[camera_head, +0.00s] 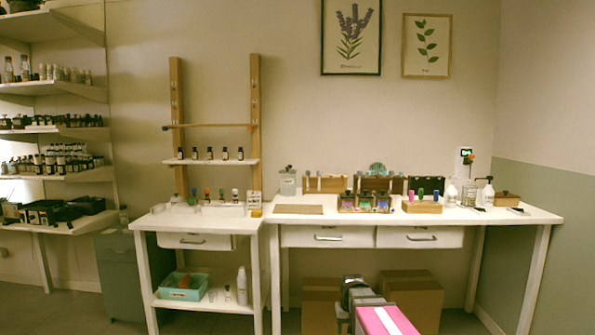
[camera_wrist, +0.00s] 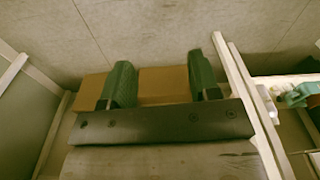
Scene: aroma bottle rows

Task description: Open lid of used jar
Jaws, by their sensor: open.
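A pale jar (camera_head: 288,184) with a knobbed top stands at the back left of the long white table (camera_head: 345,220) in the head view. It looks like the used jar, but its label is too small to read. Its top appears to be on. My gripper (camera_wrist: 161,84) shows in the wrist view with its two green fingers apart and nothing between them. It points toward cardboard boxes beneath the table, away from the jar. In the head view my arm is low in front of the table, and my fingers cannot be made out there.
Small bottles in racks (camera_head: 365,202) and a wooden block (camera_head: 422,206) crowd the table's middle. A flat brown board (camera_head: 298,209) lies before the jar. A smaller white table (camera_head: 190,222) adjoins at left, with a teal basket (camera_head: 184,287) below. Cardboard boxes (camera_head: 414,298) stand underneath.

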